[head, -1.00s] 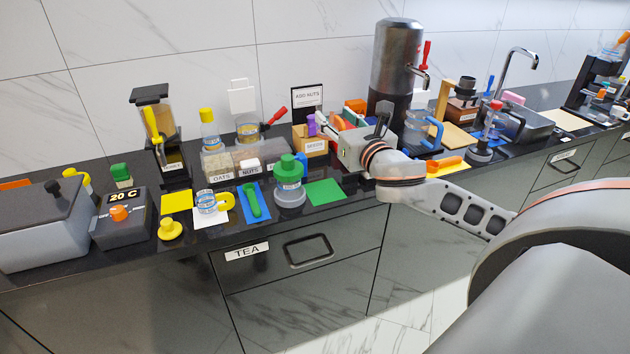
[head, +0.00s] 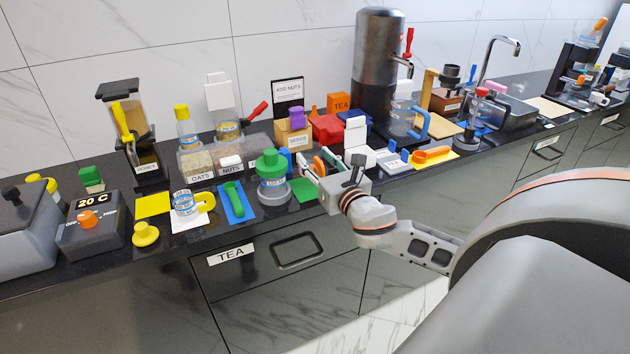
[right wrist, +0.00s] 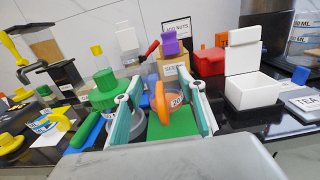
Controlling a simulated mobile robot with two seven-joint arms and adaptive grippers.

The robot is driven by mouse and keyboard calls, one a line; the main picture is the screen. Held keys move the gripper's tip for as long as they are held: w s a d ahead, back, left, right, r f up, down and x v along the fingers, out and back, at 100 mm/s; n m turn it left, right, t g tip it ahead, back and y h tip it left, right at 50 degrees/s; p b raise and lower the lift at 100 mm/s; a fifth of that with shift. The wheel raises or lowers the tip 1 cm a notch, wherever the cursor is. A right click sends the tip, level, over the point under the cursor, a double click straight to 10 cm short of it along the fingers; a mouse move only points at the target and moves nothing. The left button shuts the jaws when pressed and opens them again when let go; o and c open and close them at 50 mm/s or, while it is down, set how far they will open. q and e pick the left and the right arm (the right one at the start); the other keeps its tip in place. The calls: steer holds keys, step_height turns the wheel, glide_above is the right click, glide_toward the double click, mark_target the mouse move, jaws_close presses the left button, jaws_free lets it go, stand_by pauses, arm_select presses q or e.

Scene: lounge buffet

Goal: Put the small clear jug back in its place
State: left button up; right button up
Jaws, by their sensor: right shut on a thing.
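My right gripper (head: 318,168) is shut on a small clear jug (right wrist: 178,98) with an orange handle and a label reading 20. The jug is between the two fingers in the right wrist view and mostly hidden by the gripper in the head view. A green mat (head: 303,189) lies on the counter; in the right wrist view this mat (right wrist: 176,127) shows below and behind the jug. I cannot tell whether the jug touches it. My left gripper is not in view.
A green-lidded jar (head: 271,180) stands close left of the green mat. A clear jug with a yellow handle (head: 184,205) sits farther left. The counter's front edge is near.

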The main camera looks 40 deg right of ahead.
steer(key=shift+f, duration=0.65)
steer(key=shift+f+b, duration=0.7)
steer(key=shift+f, duration=1.1)
steer(key=shift+f, duration=0.15)
steer(key=o, duration=1.5)
